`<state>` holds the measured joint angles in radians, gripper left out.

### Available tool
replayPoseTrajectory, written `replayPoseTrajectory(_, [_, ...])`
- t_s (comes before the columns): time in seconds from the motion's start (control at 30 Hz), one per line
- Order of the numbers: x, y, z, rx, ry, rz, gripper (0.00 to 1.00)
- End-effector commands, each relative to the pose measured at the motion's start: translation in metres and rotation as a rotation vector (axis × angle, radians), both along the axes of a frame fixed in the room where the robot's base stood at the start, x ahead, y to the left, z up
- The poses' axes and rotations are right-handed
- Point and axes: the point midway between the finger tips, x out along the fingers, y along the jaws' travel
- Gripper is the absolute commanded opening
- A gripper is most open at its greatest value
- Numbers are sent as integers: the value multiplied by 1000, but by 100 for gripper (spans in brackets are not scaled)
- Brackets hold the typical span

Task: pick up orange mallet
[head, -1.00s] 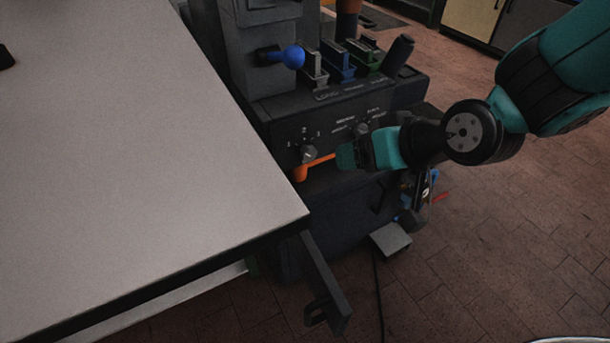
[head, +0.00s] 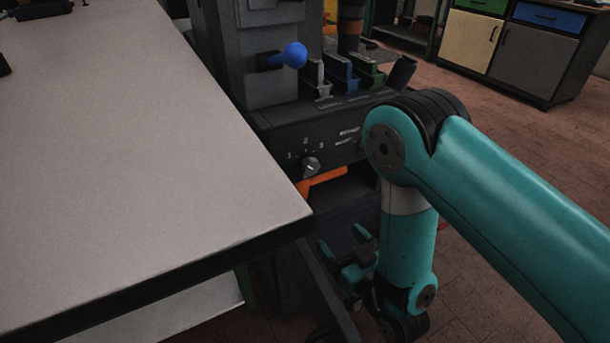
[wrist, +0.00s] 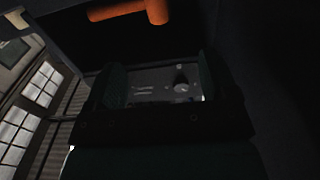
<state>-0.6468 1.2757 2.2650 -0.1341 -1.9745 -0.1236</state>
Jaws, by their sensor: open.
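The orange mallet (head: 322,182) lies on a ledge under the dial panel of the dark machine, partly hidden by the table corner and the panel. It also shows at the top of the wrist view (wrist: 130,11), with a head at the right end of its handle. My gripper (head: 344,249) is low in front of the machine, below and to the right of the mallet, and apart from it. The two fingers (wrist: 154,85) stand apart with nothing between them; the dial panel shows through the gap in the wrist view.
A grey table (head: 130,150) fills the left, its corner close to the mallet. The dark machine carries a numbered dial (head: 310,166), a blue-knobbed lever (head: 290,56) and small coloured bins (head: 340,72). Cabinets (head: 510,45) stand at the back right. Brick floor is clear at right.

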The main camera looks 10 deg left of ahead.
Motion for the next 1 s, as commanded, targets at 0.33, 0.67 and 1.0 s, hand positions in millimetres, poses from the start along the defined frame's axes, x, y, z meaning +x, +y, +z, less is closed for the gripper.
replayPoseTrajectory(0.33, [51,33,1,4,-4,-1,79])
replayPoseTrajectory(0.67, [87,58,0,0,0,0,79])
replayPoseTrajectory(1.0, [124,76,3,0,4,-5,79])
